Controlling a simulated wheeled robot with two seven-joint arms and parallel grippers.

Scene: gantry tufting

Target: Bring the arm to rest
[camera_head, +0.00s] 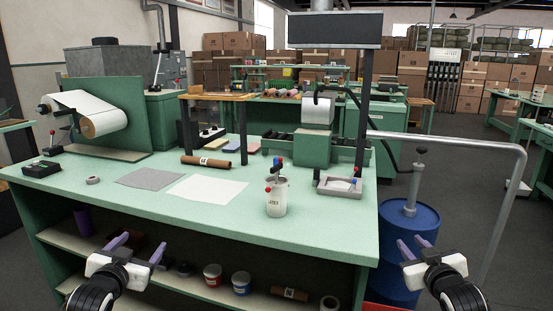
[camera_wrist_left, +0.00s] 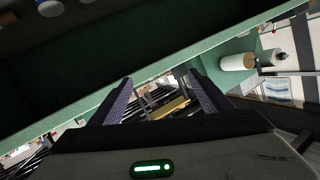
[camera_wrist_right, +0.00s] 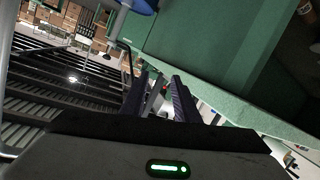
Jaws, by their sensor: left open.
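My left gripper (camera_head: 140,242) is at the lower left, in front of the green bench, below its top edge. Its purple fingers are apart with nothing between them; they also show in the left wrist view (camera_wrist_left: 158,80). My right gripper (camera_head: 414,254) is at the lower right, in front of the blue drum. Its fingers are closer together than the left ones, with a narrow empty gap, also seen in the right wrist view (camera_wrist_right: 162,82). Neither gripper touches anything that I can see.
The green bench (camera_head: 330,218) carries a latex cup (camera_head: 277,198) with tools, a white sheet (camera_head: 208,188), a grey sheet (camera_head: 150,177) and a brown roll (camera_head: 207,162). Its lower shelf (camera_head: 190,281) holds tins. A blue drum (camera_head: 412,222) and grey rail (camera_head: 500,200) stand right.

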